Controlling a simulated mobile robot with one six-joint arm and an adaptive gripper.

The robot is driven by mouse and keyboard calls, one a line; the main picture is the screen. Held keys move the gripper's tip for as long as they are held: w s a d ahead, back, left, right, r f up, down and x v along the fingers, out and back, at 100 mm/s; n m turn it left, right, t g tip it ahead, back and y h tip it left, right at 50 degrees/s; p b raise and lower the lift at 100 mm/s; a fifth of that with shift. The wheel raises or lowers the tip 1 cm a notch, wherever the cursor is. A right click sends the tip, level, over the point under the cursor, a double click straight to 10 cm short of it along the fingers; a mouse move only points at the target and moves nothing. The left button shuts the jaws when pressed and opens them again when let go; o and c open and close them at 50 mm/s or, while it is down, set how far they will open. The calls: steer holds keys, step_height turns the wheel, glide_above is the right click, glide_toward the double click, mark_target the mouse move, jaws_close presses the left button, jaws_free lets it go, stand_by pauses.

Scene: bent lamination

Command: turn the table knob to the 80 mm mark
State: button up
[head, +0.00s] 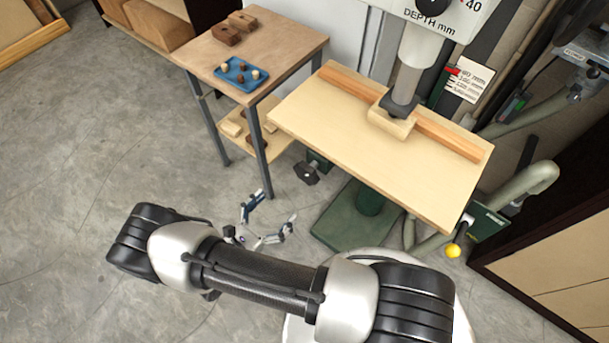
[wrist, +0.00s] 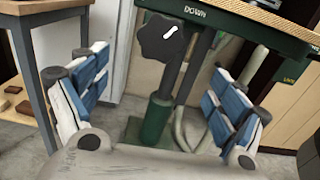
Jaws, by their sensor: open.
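The table knob (head: 306,173) is a black lobed knob under the left front side of the drill press table (head: 330,135). In the wrist view the knob (wrist: 162,38) is large, with a white mark on its face, below a green edge marked DOWN. A white scale card (head: 470,80) with mm marks and a red pointer (head: 453,70) stands right of the column; I cannot read the pointer's value surely. My gripper (head: 277,207) is open and empty, below and left of the knob. Its blue and white fingers (wrist: 160,78) spread on either side below the knob, apart from it.
A wooden side table (head: 290,42) with a blue tray (head: 240,74) stands left of the press; its metal leg (head: 262,150) is close to the knob. The green press base (head: 340,228) lies below. A yellow ball-ended lever (head: 453,251) hangs at the right. Floor at left is clear.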

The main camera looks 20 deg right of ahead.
mark_target(304, 177)
steer(key=x, duration=1.3)
steer(key=shift+b, duration=0.3)
steer(key=shift+c, duration=0.4)
steer(key=c, duration=1)
